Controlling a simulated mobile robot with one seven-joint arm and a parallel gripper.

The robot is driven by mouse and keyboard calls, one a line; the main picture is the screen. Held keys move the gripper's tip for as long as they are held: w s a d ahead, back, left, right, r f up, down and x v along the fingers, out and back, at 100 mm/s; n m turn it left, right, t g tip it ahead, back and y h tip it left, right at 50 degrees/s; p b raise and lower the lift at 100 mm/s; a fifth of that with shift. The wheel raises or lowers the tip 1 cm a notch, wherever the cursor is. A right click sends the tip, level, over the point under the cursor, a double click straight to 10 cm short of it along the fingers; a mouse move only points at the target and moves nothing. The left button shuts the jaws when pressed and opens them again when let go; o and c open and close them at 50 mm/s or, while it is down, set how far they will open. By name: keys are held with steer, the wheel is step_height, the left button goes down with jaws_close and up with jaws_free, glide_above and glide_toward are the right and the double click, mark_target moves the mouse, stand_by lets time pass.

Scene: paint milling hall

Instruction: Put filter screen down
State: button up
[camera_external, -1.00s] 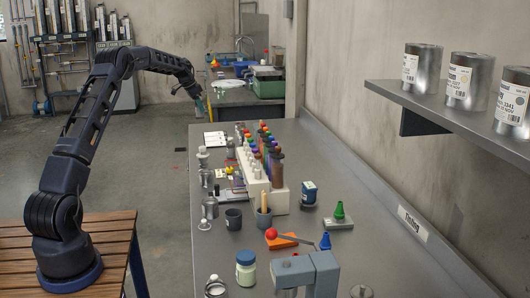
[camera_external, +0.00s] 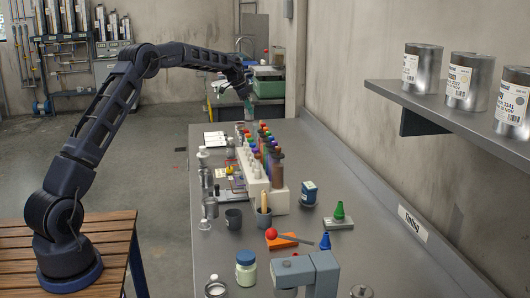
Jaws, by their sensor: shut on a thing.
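My gripper (camera_external: 247,94) is at the far end of the long grey bench, pointing down. It is shut on a thin, greenish thing, which I take to be the filter screen (camera_external: 249,106). The screen hangs below the fingers, over the far end of the bench or just in front of the back counter. It is small in this view, and I cannot tell whether it touches any surface. The fingers themselves are dark and hard to make out.
The grey bench (camera_external: 330,215) holds a white rack (camera_external: 278,199) of coloured-cap bottles, cups, and a blue-lidded jar (camera_external: 246,268). Its right strip is mostly clear. A green box (camera_external: 268,86) stands on the back counter. A wall shelf (camera_external: 440,108) with cans is at right.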

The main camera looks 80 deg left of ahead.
steer(key=w+d+f+m, duration=0.1)
steer(key=w+d, duration=0.4)
steer(key=d, duration=0.6)
steer(key=w+d+f+m+h, duration=0.1)
steer(key=w+d, duration=0.5)
steer(key=d, duration=0.5)
steer(key=w+d+m, duration=0.1)
steer(key=w+d, duration=0.4)
steer(key=d, duration=0.6)
steer(key=s+d+f+m, duration=0.1)
steer(key=s+d+f, duration=0.15)
steer(key=d, duration=0.85)
steer(key=s+d+f, duration=0.1)
steer(key=d+f, duration=0.3)
steer(key=d, duration=0.7)
steer(key=s+d+f+m, duration=0.1)
steer(key=s+d+f, duration=0.15)
steer(key=d, duration=0.85)
steer(key=w+d+r+m+g+h, duration=0.2)
steer(key=w+d+r+m, duration=0.15)
steer(key=d, duration=0.35)
steer(key=w+d+r+m+g+h, duration=0.1)
steer(key=w+d+r+m, duration=0.2)
steer(key=d+r+m, duration=0.3)
steer(key=shift+n, duration=0.45)
steer(key=f, duration=2)
steer(key=shift+s+d+f, duration=0.1)
steer(key=shift+d+f, duration=0.1)
steer(key=shift+d, duration=0.05)
steer(key=shift+f, duration=0.15)
